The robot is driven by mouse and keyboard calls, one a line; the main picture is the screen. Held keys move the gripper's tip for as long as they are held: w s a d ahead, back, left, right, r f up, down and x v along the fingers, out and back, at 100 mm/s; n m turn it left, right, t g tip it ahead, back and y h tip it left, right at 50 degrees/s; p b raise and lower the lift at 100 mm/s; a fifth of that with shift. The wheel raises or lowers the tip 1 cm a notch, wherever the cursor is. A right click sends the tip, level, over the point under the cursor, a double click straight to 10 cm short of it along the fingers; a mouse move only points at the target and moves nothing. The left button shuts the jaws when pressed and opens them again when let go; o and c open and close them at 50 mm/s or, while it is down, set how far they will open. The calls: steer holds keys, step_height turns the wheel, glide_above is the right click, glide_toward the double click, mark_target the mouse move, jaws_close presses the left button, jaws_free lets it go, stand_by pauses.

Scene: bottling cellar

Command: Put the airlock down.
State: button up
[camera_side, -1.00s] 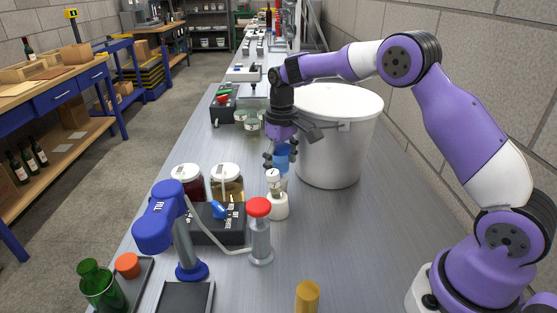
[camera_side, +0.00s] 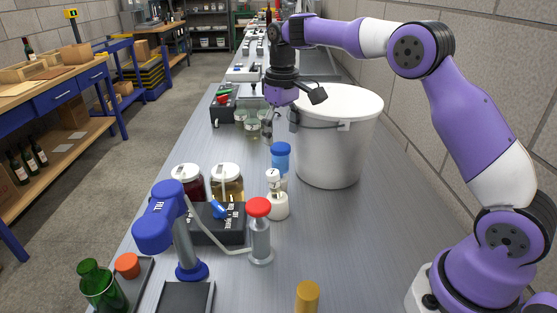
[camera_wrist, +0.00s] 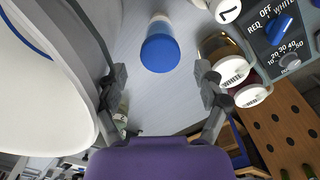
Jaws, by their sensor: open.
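A small cylinder with a blue top (camera_side: 281,150), which I take to be the airlock, stands upright on the bench, left of the big white bucket (camera_side: 330,150) and behind a small white bottle (camera_side: 277,205). The wrist view shows its blue top (camera_wrist: 160,53) from above, between my fingers in the picture. My gripper (camera_side: 277,128) is above and a little beyond it, clear of it. In the wrist view my gripper (camera_wrist: 161,75) has its fingers wide apart with nothing held. The lower part of the cylinder is partly hidden.
Two white-lidded jars (camera_side: 227,182) and a dark control box (camera_side: 215,222) stand to the front left. Glass beakers (camera_side: 252,130) stand behind. A red-topped cylinder (camera_side: 259,230) is nearer. The bench at the front right is mostly clear.

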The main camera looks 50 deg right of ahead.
mark_target(288, 153)
steer(key=shift+w+d+f, duration=0.1)
steer(key=shift+w+f, duration=0.1)
steer(key=shift+w, duration=0.1)
steer(key=w+a+n+t+y, duration=0.1)
steer(key=w+n+t+y, duration=0.3)
steer(key=t, duration=0.7)
steer(key=s+f+m+h, duration=0.1)
steer(key=s, duration=0.2)
steer(key=s+f+m+t+h, duration=0.1)
steer(key=s, duration=0.2)
steer(key=s+f+m+t+h, duration=0.1)
steer(key=s+m+h, duration=0.1)
steer(key=s, duration=0.1)
steer(key=shift+s+d+f, duration=0.1)
steer(key=shift+d+f, duration=0.15)
steer(key=shift+d, duration=0.1)
steer(key=x, duration=0.7)
jaws_close()
